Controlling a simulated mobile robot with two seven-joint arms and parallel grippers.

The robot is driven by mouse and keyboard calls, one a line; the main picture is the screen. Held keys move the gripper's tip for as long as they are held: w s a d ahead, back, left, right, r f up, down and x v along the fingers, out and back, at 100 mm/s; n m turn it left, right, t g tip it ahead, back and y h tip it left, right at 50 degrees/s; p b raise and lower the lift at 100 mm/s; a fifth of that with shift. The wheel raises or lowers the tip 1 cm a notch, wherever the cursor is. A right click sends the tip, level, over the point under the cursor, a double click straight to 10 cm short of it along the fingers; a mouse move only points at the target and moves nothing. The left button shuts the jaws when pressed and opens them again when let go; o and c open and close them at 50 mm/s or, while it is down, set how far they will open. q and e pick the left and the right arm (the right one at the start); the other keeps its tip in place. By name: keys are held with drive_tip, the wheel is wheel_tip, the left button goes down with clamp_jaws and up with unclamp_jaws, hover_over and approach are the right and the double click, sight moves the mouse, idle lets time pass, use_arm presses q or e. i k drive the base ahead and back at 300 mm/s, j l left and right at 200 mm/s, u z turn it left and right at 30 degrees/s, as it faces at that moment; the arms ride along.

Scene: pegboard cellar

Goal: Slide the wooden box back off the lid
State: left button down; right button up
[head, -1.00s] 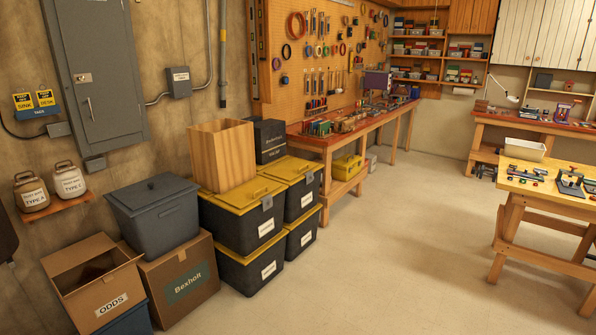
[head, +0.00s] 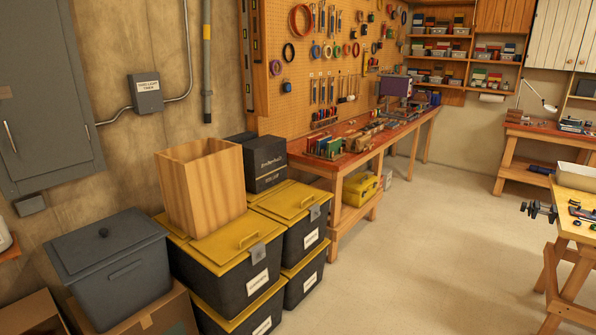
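The wooden box (head: 203,190) is a tall, open-topped box of light striped wood. It stands upright on the back part of a yellow lid (head: 232,238). The lid closes a black bin (head: 228,283) at the top of a front stack. The front part of this lid, with its handle, is bare. A second yellow-lidded bin (head: 303,238) stands to the right. Neither of my grippers is in view.
A black box (head: 266,163) stands behind the wooden box. A grey lidded tub (head: 110,264) on a cardboard box is at the left. A workbench (head: 345,160) runs along the pegboard wall. The floor (head: 410,235) right of the bins is clear; a yellow-topped table (head: 577,205) stands at the far right.

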sight(202, 185)
drive_tip(key=i, duration=1.6)
